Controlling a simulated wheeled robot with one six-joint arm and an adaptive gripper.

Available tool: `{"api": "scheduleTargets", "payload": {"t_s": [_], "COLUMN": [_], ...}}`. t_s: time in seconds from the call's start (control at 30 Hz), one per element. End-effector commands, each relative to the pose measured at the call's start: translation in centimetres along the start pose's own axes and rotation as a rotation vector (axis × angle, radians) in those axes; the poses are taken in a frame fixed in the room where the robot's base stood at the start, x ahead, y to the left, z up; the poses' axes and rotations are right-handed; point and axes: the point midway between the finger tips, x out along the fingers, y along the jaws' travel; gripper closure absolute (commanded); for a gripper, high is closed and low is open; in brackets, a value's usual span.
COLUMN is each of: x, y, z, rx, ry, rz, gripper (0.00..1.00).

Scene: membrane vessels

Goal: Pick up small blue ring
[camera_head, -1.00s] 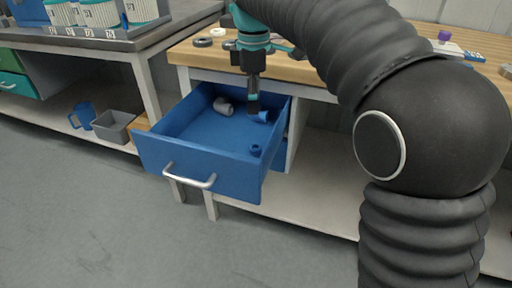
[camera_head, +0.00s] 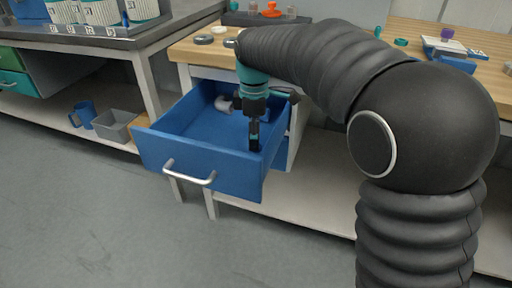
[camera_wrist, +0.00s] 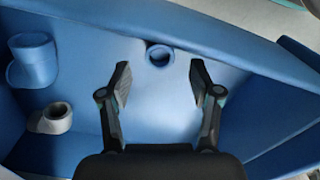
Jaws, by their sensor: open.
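The small blue ring (camera_wrist: 160,55) lies on the floor of the open blue drawer, near the drawer wall at the top of the wrist view. My gripper (camera_wrist: 160,72) is open, its two fingers spread to the left and right of the ring's line, with nothing between them. The ring shows just ahead of the gap between the fingertips. In the head view my gripper (camera_head: 254,147) points down into the drawer's front right part and hides the ring.
The open drawer (camera_head: 205,165) has raised walls close around my gripper. A blue fitting (camera_wrist: 34,62) and a pale grey fitting (camera_wrist: 55,118) lie at the left in the wrist view. The wooden bench top (camera_head: 190,52) is above and behind the drawer.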

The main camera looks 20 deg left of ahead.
Motion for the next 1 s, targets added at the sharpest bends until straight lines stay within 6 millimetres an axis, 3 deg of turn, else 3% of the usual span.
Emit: {"api": "scheduleTargets", "payload": {"t_s": [0.2,0.43,0.47,0.63,1.0], "x": [2.1,2.3,2.3,2.3,2.1], "y": [0.0,0.0,0.0,0.0,0.0], "z": [0.0,0.0,0.0,0.0,0.0], "rx": [0.000,0.000,0.000,0.000,0.000], "ry": [0.000,0.000,0.000,0.000,0.000], "rz": [0.000,0.000,0.000,0.000,0.000], "gripper": [0.37,0.37,0.39,0.80,0.80]}}
